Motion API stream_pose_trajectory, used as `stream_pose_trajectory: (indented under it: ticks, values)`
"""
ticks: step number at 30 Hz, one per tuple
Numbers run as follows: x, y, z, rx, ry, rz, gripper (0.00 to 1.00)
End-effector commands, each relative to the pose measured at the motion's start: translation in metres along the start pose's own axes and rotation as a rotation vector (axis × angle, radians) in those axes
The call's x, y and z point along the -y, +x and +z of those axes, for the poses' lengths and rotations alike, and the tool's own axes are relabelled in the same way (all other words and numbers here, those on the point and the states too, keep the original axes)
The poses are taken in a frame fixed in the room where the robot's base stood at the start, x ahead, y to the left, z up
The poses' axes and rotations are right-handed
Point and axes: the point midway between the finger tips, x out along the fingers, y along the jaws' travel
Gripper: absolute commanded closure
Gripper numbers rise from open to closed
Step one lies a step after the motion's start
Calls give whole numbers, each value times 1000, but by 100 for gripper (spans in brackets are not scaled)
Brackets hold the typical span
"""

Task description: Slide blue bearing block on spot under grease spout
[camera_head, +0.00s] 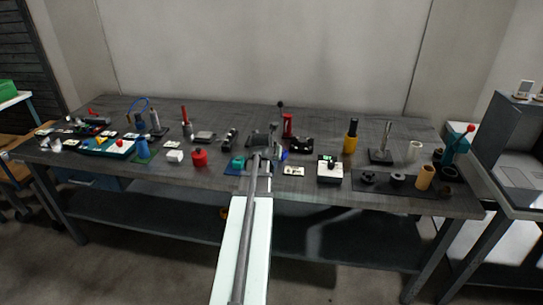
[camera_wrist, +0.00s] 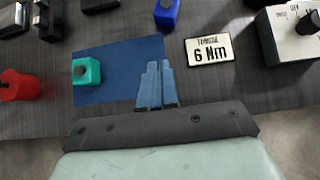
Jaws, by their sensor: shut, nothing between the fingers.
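A small blue block (camera_wrist: 167,14) with a darker hole in its face shows at the top of the wrist view, cut by the frame edge. It also shows in the head view (camera_head: 283,155), just right of my arm's end. My gripper (camera_wrist: 159,64) is shut and empty over the right part of a dark blue mat (camera_wrist: 118,55). Its fingertips are short of the blue block and appear apart from it. I cannot clearly make out the grease spout or the spot under it; my arm covers part of that area in the head view.
A teal block (camera_wrist: 87,71) sits on the mat's left part. A "6 Nm" plate (camera_wrist: 208,50) lies to the right, with a white switch box (camera_wrist: 291,30) beyond it. A red cylinder (camera_wrist: 18,86) stands at left. The bench (camera_head: 330,195) carries many other parts along its length.

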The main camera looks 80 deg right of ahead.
Motion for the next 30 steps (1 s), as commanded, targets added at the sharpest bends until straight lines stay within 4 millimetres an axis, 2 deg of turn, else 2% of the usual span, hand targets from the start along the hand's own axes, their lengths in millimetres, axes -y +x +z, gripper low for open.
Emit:
stream_pose_trajectory:
  ticks: [16, 21, 30]
  values:
    - [-1, 95, 3, 0, 1, 1, 100]
    - [-2, 108, 20, 2, 1, 2, 100]
    - [-1, 116, 29, 2, 1, 2, 100]
